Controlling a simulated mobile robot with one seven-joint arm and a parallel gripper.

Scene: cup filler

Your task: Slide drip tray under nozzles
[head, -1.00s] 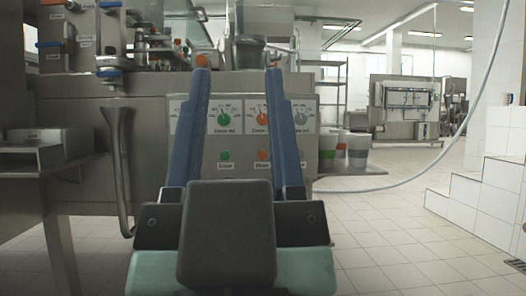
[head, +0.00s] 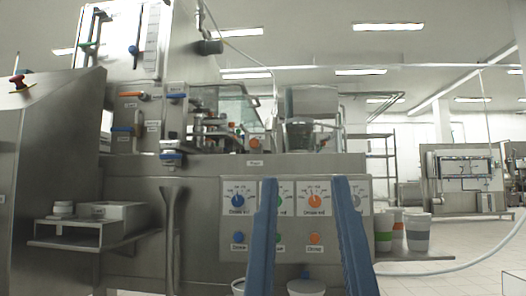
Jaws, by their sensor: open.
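My gripper (head: 305,184) shows as two long blue fingers at the bottom of the head view. They stand apart with nothing held between them, in front of the filler's control panel. The steel filling machine (head: 205,165) fills the middle, with valves and a clear guard on top. I cannot clearly make out its nozzles. A steel ledge (head: 62,244) at the left carries a shallow, box-like steel tray (head: 120,213); I cannot tell whether this is the drip tray. My fingers are well to the right of it and do not touch it.
Light cup rims (head: 306,287) show low near my fingers. A hose (head: 480,258) curves at the right. Tiled floor (head: 460,270) is open there.

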